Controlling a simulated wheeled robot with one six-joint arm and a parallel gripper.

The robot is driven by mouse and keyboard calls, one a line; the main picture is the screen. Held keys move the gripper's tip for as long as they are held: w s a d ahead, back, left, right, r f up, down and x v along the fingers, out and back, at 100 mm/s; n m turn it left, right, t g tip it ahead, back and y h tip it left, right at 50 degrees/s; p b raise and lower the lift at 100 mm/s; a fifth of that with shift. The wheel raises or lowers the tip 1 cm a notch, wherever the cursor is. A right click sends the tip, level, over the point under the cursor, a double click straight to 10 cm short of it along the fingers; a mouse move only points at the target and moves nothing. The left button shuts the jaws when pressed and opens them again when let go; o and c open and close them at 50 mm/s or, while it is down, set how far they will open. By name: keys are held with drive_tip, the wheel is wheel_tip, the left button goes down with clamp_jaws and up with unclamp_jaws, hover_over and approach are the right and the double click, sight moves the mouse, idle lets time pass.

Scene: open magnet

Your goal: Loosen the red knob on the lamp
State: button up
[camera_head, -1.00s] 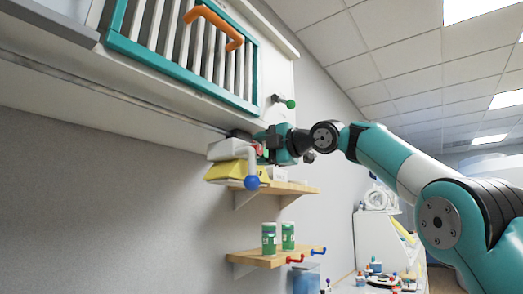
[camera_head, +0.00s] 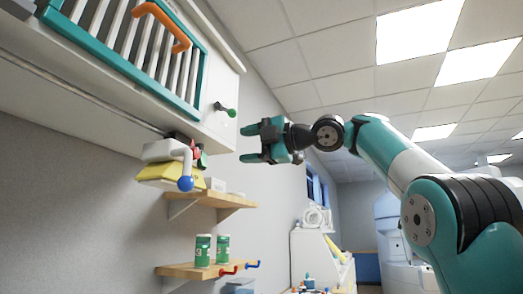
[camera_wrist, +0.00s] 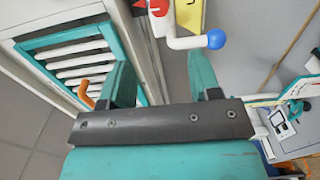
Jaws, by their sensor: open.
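The lamp (camera_head: 168,171) hangs from a rail under the wall cabinet, with a white upper part and a yellow lower part. Its red knob (camera_head: 196,151) sits at the right end, above a white crank with a blue ball (camera_head: 185,183). My gripper (camera_head: 248,144) is open and empty, to the right of the knob with a clear gap. In the wrist view, the red knob (camera_wrist: 157,6) is partly cut off at the top edge, beyond the open fingers (camera_wrist: 160,75). The blue ball (camera_wrist: 216,39) is beside it.
Above is a cabinet with a teal-framed slatted door and orange handle (camera_head: 165,22). A green-tipped lever (camera_head: 231,112) projects from the cabinet side near my gripper. Wooden shelves (camera_head: 212,199) are below, the lower one holding green cans (camera_head: 203,250). The space right of the lamp is open.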

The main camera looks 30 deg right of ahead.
drive_tip(key=shift+v, duration=1.6)
drive_tip(key=s+a+f+m+g+h, duration=0.1)
drive_tip(key=a+f+m+g, duration=0.45)
drive_tip(key=f, duration=0.85)
drive_tip(key=s+a+f+m+g+h, duration=0.2)
drive_tip(key=a+f+m, duration=0.6)
drive_tip(key=f, duration=0.6)
drive_tip(key=s+f+m+g+h, duration=0.3)
drive_tip(key=s+f+m+g, duration=0.2)
drive_tip(key=s+f, duration=1.6)
drive_tip(key=shift+s+a+f+g, duration=0.4)
drive_tip(key=shift+a+f+g, duration=0.15)
drive_tip(key=shift+g, duration=0.5)
